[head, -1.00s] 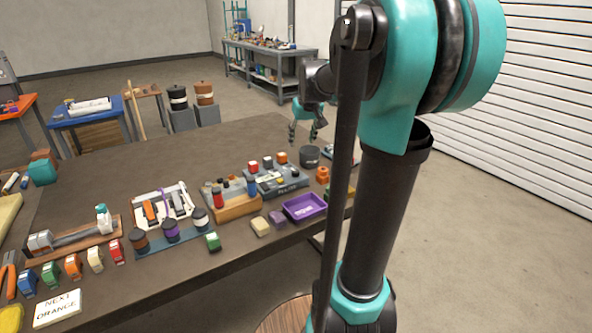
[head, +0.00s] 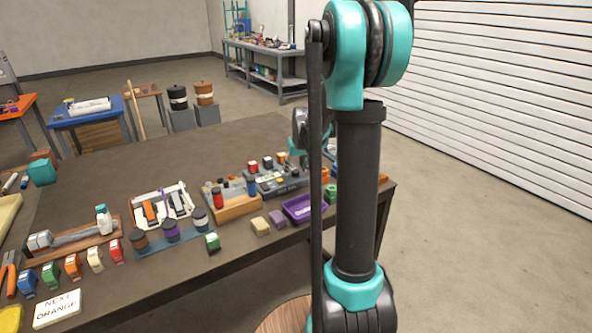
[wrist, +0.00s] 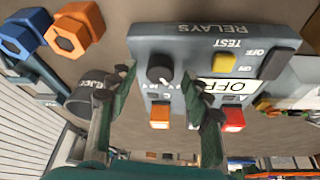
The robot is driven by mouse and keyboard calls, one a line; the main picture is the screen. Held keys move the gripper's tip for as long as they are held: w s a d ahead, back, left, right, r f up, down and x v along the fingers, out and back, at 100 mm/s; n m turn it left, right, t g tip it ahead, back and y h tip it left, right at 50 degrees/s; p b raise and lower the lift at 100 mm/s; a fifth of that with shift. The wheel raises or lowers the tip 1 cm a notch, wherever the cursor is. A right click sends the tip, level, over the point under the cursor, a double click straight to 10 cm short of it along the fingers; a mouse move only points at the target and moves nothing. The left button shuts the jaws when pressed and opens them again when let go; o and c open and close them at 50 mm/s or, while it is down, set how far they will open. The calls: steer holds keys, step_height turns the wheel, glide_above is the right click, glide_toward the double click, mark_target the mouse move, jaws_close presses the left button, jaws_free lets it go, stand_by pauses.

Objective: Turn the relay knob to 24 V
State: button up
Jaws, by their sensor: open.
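The relay panel (wrist: 205,48) is a grey box with RELAYS lettered upside down in the wrist view. Its round dark relay knob (wrist: 160,68) sits at the panel's left side, with small marks beside it too blurred to read. My gripper (wrist: 158,77) is open, with one finger on each side of the knob in the picture; I cannot tell whether they touch it. In the head view the panel (head: 280,184) stands near the table's right end, and my arm hides most of the gripper.
A dark REJECT cup (wrist: 84,105) and an orange hex piece (wrist: 75,32) stand nearby. A purple tray (head: 297,208) lies in front.

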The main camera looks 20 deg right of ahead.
steer(key=shift+w+f, duration=0.15)
steer(key=shift+f, duration=0.2)
jaws_close()
steer(key=shift+m, duration=0.3)
steer(key=m, duration=0.1)
steer(key=m+h, duration=0.1)
steer(key=m, duration=0.1)
steer(key=m+h, duration=0.1)
steer(key=m, duration=0.1)
steer(key=shift+a+g, duration=0.25)
steer(key=shift+g, duration=0.05)
steer(key=m+h, duration=0.1)
steer(key=m, duration=0.2)
steer(key=m+g+h, duration=0.1)
steer(key=m, duration=0.2)
steer(key=shift+w, duration=0.15)
steer(key=shift+m+g, duration=0.3)
